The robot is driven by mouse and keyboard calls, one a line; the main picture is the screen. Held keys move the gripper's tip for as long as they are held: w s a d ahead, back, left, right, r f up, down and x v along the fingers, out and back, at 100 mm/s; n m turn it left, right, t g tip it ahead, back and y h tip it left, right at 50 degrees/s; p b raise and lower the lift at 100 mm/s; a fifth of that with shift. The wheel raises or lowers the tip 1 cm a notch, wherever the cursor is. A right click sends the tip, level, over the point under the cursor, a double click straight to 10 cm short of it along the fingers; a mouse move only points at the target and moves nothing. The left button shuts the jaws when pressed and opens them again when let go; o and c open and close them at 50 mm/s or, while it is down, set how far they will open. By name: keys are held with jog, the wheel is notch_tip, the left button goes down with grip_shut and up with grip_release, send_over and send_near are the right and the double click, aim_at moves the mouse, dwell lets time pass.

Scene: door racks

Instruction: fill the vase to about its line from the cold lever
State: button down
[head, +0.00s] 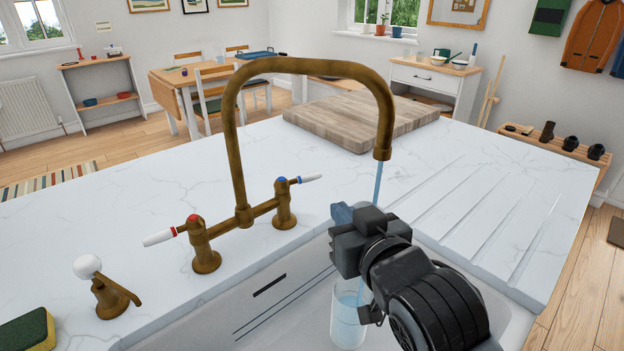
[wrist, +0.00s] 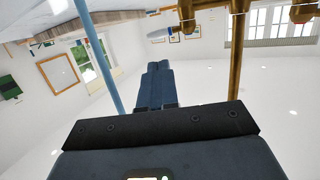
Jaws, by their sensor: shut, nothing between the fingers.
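The brass tap (head: 243,130) stands behind the sink. Its cold lever (head: 310,178), white with a blue-marked hub, points right. A thin water stream (head: 378,182) falls from the spout and passes behind my arm. The clear vase (head: 346,328) stands upright in the sink under my arm, holding bluish water. My arm hides part of it, and I cannot make out its line. My gripper (head: 343,213) is shut and empty, below and right of the cold lever, apart from it. In the wrist view the shut fingers (wrist: 155,82) point toward the white lever tip (wrist: 160,33), with the stream (wrist: 97,55) at left.
The hot lever (head: 158,237), marked red, points left. A brass dispenser (head: 108,290) with a white knob and a sponge (head: 28,332) are at the left. A wooden board (head: 360,118) lies behind the spout. The grooved drainer (head: 490,210) at right is clear.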

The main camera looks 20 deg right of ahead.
aim_at(310, 180)
jog(key=w+f, duration=0.1)
jog(key=w, duration=0.3)
jog(key=w+p, duration=0.1)
jog(key=w, duration=0.3)
jog(key=w+f+p, duration=0.1)
jog(key=w, duration=0.3)
jog(key=shift+w+d+f, duration=0.3)
jog(key=shift+w+d, duration=0.05)
jog(key=shift+d, duration=0.05)
